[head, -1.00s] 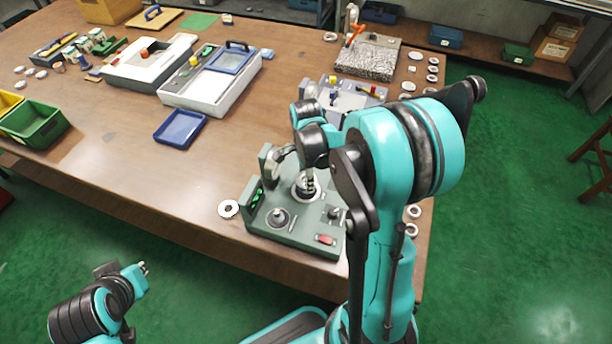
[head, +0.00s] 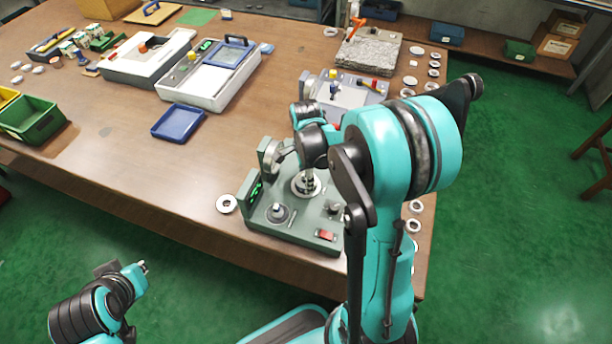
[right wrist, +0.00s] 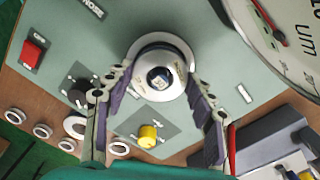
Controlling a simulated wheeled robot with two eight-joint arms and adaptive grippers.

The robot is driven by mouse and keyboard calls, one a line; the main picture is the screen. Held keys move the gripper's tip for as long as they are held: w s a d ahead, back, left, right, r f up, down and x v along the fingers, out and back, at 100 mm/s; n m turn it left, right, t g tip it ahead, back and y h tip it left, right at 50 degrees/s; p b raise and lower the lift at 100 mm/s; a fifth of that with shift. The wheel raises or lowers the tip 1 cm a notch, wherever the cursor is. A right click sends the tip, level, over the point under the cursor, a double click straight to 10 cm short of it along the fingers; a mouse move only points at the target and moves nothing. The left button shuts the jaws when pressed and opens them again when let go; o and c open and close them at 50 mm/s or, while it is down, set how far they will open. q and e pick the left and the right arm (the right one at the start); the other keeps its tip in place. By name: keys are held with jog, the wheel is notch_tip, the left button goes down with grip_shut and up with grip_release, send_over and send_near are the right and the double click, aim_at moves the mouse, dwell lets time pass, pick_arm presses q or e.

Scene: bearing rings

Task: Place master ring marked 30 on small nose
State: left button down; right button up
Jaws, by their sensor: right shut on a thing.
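The grey-green gauge station (head: 258,226) stands at the table's front edge, with a mounted nose (head: 307,178) on a round metal flange. My right gripper (right wrist: 161,78) is over that nose, pointing down, its fingers shut on a metal ring (right wrist: 176,72). The ring appears around or just above the nose; its seating and marking cannot be read. A second nose (head: 277,212) stands on a dark square on the station. My left gripper (head: 143,268) is off the table at the lower left, too small to tell whether open.
A loose ring (head: 227,203) lies left of the station. A dial gauge (right wrist: 290,30) is close to my right gripper. A black knob (right wrist: 78,92), yellow button (right wrist: 148,135) and red switch (right wrist: 32,52) surround it. Several rings line the table's right edge. A blue tray (head: 178,124) lies behind.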

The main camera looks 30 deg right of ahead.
jog(key=shift+f+b, duration=0.3)
jog(key=shift+f, duration=0.15)
jog(key=o, duration=1.6)
jog(key=shift+r, duration=0.1)
jog(key=shift+o, duration=0.2)
notch_tip(320, 180, up, 12)
